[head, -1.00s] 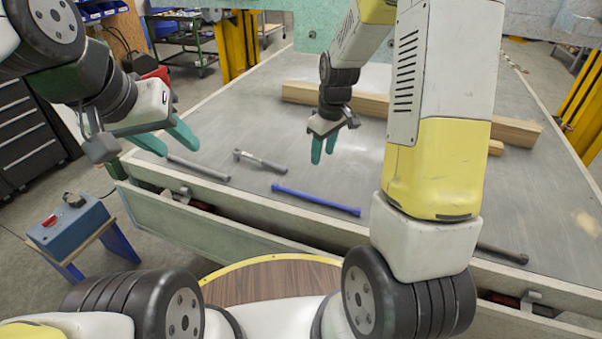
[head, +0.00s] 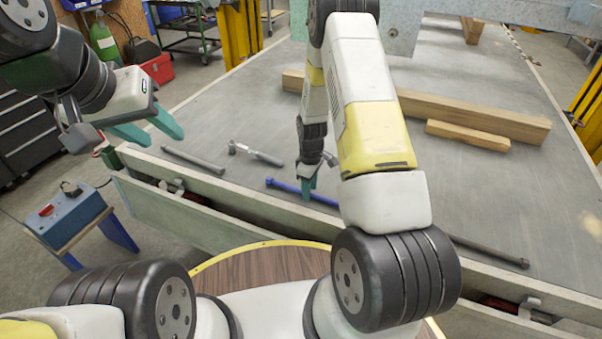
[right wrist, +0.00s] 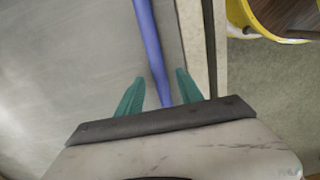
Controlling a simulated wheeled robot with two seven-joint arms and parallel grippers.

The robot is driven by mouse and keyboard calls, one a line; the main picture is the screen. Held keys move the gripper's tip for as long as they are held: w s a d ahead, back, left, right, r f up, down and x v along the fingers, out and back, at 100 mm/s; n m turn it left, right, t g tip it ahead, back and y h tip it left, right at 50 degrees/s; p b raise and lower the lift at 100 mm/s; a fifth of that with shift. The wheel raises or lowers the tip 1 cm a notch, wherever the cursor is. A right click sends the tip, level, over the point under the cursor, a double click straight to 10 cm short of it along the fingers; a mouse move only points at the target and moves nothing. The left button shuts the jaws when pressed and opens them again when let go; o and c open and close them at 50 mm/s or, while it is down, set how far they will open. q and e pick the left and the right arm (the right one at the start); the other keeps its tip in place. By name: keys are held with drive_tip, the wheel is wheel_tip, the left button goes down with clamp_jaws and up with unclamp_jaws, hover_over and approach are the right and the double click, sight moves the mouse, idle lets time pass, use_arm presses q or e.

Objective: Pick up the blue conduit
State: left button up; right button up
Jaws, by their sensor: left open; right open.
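The blue conduit (head: 284,185) lies on the grey trailer bed close to its near edge; its right part is hidden behind my right arm in the head view. My right gripper (head: 309,190) is open and points down over the conduit. In the right wrist view the conduit (right wrist: 153,50) runs between the two teal fingers of the right gripper (right wrist: 160,88), with a gap on both sides. I cannot tell the height left between fingertips and bed. My left gripper (head: 152,130) is open and empty, off to the left near the bed's corner.
A grey bar (head: 192,159) and a ratchet-like tool (head: 255,153) lie left of the conduit. A dark bar (head: 490,251) lies to the right near the edge. Wooden beams (head: 470,115) lie farther back. The raised near rim (head: 230,196) borders the bed.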

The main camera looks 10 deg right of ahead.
drive_tip(key=shift+f, duration=0.65)
clamp_jaws()
drive_tip(key=shift+r, duration=0.1)
